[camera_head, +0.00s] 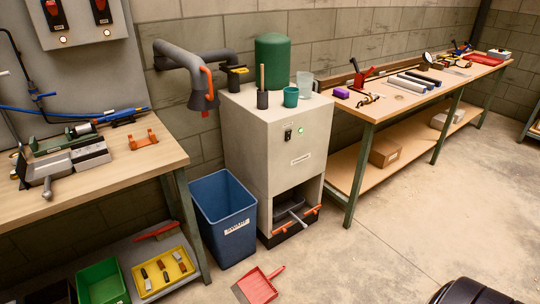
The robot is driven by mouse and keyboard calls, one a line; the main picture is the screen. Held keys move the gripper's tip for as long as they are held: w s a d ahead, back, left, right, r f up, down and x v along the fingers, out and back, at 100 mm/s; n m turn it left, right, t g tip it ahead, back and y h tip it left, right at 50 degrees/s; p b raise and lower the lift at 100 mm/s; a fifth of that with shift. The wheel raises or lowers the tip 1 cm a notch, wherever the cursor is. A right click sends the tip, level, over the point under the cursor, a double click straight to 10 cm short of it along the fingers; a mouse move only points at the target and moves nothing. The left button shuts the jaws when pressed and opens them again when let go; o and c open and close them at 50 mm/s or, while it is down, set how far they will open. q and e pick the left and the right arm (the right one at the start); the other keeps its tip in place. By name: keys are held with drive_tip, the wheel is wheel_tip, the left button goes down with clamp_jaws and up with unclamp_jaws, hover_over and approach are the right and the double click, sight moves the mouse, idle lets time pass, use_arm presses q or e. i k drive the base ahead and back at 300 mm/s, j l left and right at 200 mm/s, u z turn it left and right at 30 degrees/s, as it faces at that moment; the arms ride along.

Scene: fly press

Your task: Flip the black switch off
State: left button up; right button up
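A small black switch (288,135) is set on the front of the light grey cabinet (262,155), near its top. A green lamp (300,131) beside it on the right is lit. The switch is too small for me to read its lever position. Neither of my grippers is in the head view.
Two dark boxes with red handles (53,12) (101,10) hang on the panel at upper left, with lit lamps below. A blue bin (225,217) stands left of the cabinet; a red dustpan (259,287) lies before it. Workbenches flank both sides.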

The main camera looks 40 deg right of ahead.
sight(288, 136)
drive_tip(key=z, duration=1.3)
drive_tip(key=i+l, duration=0.1)
drive_tip(key=i, duration=0.45)
drive_tip(key=i+l, duration=0.1)
drive_tip(key=i, duration=0.4)
drive_tip(key=i+l+u, duration=0.1)
drive_tip(key=i, duration=0.45)
